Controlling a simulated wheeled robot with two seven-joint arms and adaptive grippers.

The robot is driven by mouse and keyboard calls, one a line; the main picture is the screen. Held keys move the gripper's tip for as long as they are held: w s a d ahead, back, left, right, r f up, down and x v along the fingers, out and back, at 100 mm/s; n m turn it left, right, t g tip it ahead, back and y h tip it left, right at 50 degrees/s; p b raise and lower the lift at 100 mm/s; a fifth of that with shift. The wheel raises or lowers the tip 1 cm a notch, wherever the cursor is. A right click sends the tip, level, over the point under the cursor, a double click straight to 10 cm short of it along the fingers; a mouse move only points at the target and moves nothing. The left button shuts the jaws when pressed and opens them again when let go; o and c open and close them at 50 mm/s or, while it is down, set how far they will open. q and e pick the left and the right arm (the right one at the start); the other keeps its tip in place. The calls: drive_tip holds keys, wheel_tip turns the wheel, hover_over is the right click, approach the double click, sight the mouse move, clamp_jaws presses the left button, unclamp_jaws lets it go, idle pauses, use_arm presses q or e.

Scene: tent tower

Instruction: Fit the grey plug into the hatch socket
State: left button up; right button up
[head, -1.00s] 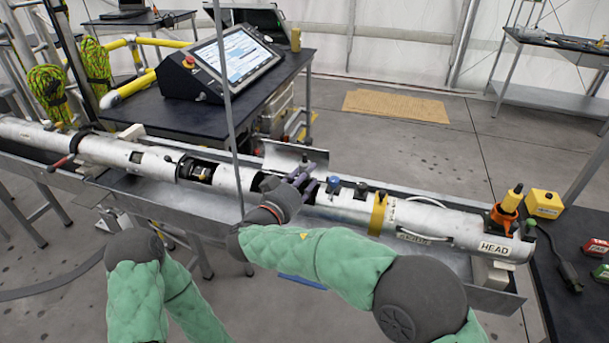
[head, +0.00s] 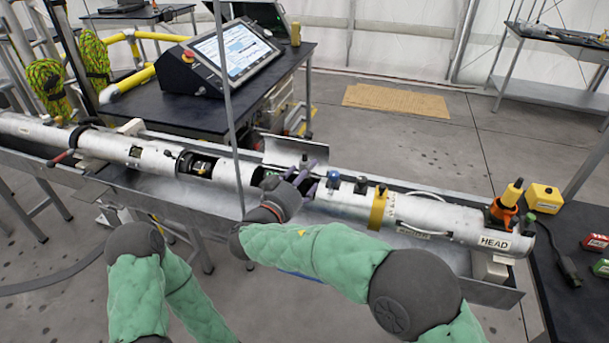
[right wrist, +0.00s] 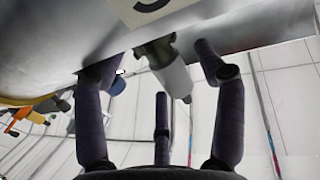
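The silver tube (head: 110,148) lies in a long metal trough. An open hatch with a dark opening (head: 260,175) is in its middle, and a raised curved lid (head: 283,150) stands behind it. My right gripper (head: 302,178) is at this hatch in the head view and hides part of it. In the right wrist view my right gripper (right wrist: 160,75) has its fingers spread. A pale grey cylinder with a darker collar, seemingly the grey plug (right wrist: 172,75), shows between the fingers, with visible gaps to them. The socket cannot be made out. My left arm is at lower left; its gripper is out of view.
A blue knob (head: 333,178), dark knobs (head: 361,185) and a yellow band (head: 378,207) are on the tube to the right. A thin grey upright pole (head: 229,90) stands close left of my right gripper. A console (head: 225,55) is on the table behind.

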drive_tip(key=shift+s, duration=0.1)
drive_tip(key=v, duration=1.2)
idle(0.4)
